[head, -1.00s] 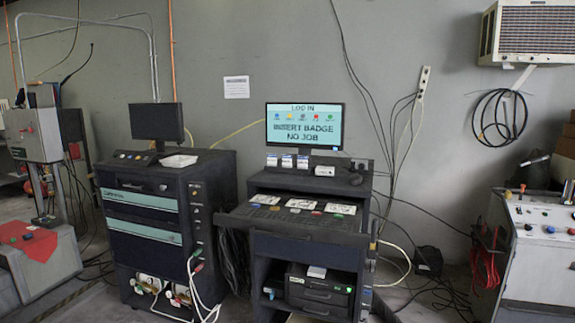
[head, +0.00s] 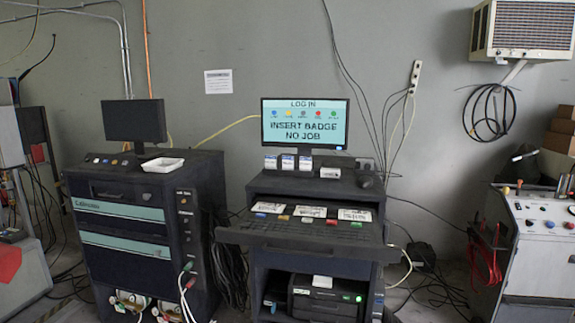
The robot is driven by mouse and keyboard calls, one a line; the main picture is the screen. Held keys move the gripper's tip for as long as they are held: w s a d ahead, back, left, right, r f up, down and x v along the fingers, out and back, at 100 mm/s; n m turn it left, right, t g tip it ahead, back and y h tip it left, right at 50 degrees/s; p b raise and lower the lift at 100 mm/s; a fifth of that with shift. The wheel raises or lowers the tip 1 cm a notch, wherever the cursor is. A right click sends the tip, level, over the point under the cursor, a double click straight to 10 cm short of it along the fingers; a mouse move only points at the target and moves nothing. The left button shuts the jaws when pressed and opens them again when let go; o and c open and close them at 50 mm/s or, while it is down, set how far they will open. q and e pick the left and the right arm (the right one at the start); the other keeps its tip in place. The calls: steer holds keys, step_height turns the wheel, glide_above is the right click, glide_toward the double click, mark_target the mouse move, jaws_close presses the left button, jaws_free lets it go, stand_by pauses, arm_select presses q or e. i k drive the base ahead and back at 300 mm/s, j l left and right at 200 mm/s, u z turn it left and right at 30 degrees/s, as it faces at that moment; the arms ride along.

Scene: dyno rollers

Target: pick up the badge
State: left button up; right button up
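Three small upright white cards with blue bands (head: 287,162) stand in a row on top of the dark workstation (head: 330,183), below its monitor. They look like badges, but their print is too small to read. Three flat white cards with dark print (head: 310,211) lie spread on the pulled-out tray (head: 300,234). I cannot tell which card is the badge. The monitor (head: 305,125) reads "LOG IN", "INSERT BADGE", "NO JOB". Neither of my grippers is in view.
A small white box (head: 330,173) and a dark mouse (head: 365,181) sit beside the upright cards. A dark cabinet (head: 150,220) with a white tray (head: 162,165) stands at left. A grey console (head: 540,245) stands at right. Cables hang behind the workstation.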

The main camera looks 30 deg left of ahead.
mark_target(288, 162)
steer(key=j+z, duration=0.25)
steer(key=j, duration=0.85)
steer(key=j+z, duration=0.2)
steer(key=j, duration=0.9)
